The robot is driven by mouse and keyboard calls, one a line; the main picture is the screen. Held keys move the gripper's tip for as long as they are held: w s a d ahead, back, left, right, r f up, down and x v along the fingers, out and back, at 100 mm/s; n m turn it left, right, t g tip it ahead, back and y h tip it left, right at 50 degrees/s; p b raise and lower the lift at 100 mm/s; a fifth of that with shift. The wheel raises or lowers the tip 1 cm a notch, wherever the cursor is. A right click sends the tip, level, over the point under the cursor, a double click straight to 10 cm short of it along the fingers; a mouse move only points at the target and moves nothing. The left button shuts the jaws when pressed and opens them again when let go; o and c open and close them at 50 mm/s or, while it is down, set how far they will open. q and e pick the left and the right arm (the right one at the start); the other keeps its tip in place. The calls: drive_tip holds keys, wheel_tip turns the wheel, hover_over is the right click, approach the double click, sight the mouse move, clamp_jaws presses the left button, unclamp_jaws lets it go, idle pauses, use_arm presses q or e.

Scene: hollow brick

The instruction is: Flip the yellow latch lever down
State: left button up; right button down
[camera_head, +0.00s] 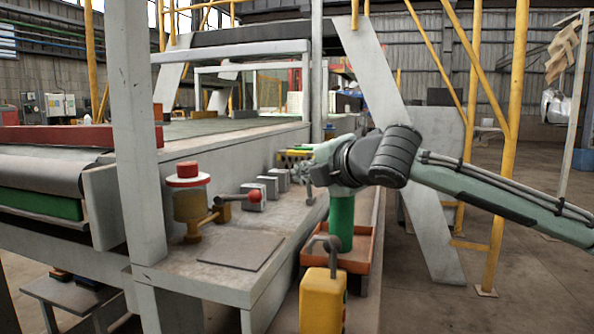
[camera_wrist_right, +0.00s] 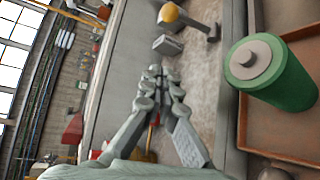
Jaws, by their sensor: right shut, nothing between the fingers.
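My right gripper (camera_head: 306,178) is over the far part of the grey bench ledge. In the right wrist view its fingers (camera_wrist_right: 157,70) are closed together and empty, apart from the yellow knob and pointing toward its side of the bench. My left gripper is out of view.
A green cylinder (camera_head: 341,222) stands in an orange tray (camera_head: 357,262) beside the ledge. A red-knobbed lever (camera_head: 254,195), grey blocks (camera_head: 268,186) and a red-topped yellow fixture (camera_head: 190,203) are on the ledge. A yellow box with a grey hook (camera_head: 322,303) is in front.

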drive_tip(key=x, duration=0.9)
drive_tip(key=shift+w+a+f, duration=0.15)
drive_tip(key=shift+w, duration=0.15)
drive_tip(key=d, duration=0.2)
drive_tip(key=w+d+r, duration=0.1)
drive_tip(key=shift+d+r, duration=0.15)
drive_tip(key=shift+d, duration=0.1)
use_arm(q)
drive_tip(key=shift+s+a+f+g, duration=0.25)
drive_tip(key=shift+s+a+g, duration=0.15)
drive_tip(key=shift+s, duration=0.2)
use_arm(e)
drive_tip(key=shift+d, duration=0.1)
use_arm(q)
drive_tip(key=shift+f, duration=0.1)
